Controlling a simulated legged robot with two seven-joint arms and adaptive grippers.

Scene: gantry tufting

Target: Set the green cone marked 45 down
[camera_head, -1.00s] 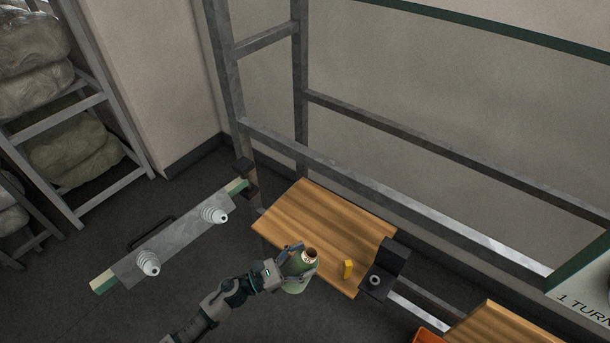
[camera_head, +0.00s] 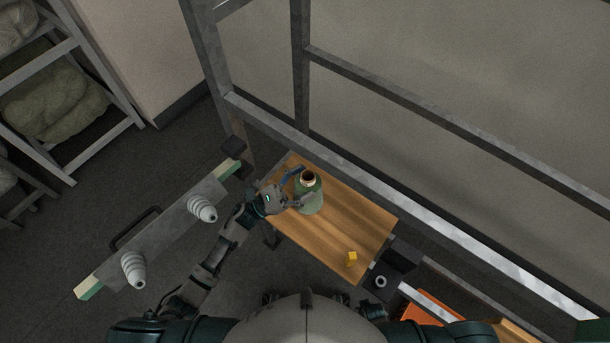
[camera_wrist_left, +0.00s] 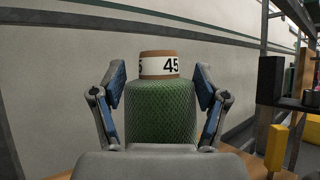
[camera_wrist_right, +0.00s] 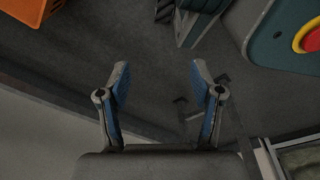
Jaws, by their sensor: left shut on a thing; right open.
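The green cone (camera_head: 310,198) has a brown tip with a white band; the band reads 45 in the left wrist view (camera_wrist_left: 163,108). My left gripper (camera_head: 299,186) is shut on the cone, with a finger on either side of it. The cone is upright over the left part of the wooden shelf (camera_head: 345,222); I cannot tell whether its base touches the wood. In the left wrist view my left gripper (camera_wrist_left: 161,85) flanks the cone's upper body. My right gripper (camera_wrist_right: 160,80) is open and empty, over dark floor in the right wrist view.
A small yellow block (camera_head: 352,258) stands near the shelf's front right edge. A dark bracket with a ring (camera_head: 381,281) is beyond it. A metal bar with two white ribbed pegs (camera_head: 203,209) lies left of my arm. Grey frame rails (camera_head: 300,140) run behind the shelf. The shelf's middle is clear.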

